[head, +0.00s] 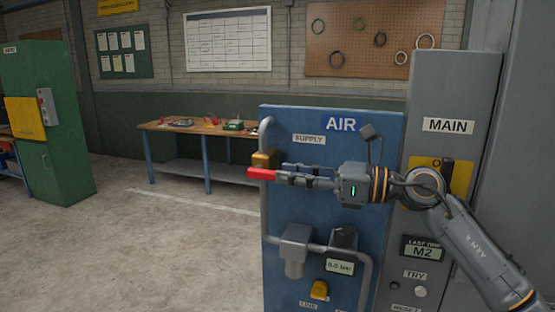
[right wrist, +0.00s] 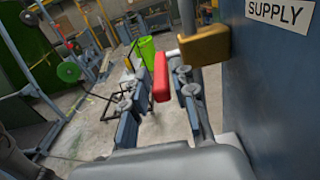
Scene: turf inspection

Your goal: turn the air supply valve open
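The air supply valve has a brass-yellow body (head: 264,159) on a grey pipe at the left edge of the blue AIR panel (head: 290,215), near the SUPPLY label. Its red lever (head: 261,174) lies about level, across the pipe. My right gripper (head: 284,176) reaches in from the right, with its fingertips at the lever. In the right wrist view, the red lever (right wrist: 161,78) stands between the two parted fingers (right wrist: 158,98), with a visible gap on each side. The yellow body (right wrist: 205,45) is just beyond the right finger. My left gripper is not in view.
A display (head: 340,267) on the panel reads 0.0 bar. The grey MAIN cabinet (head: 455,90) stands at right. A workbench (head: 205,138) is behind; floor at left is clear.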

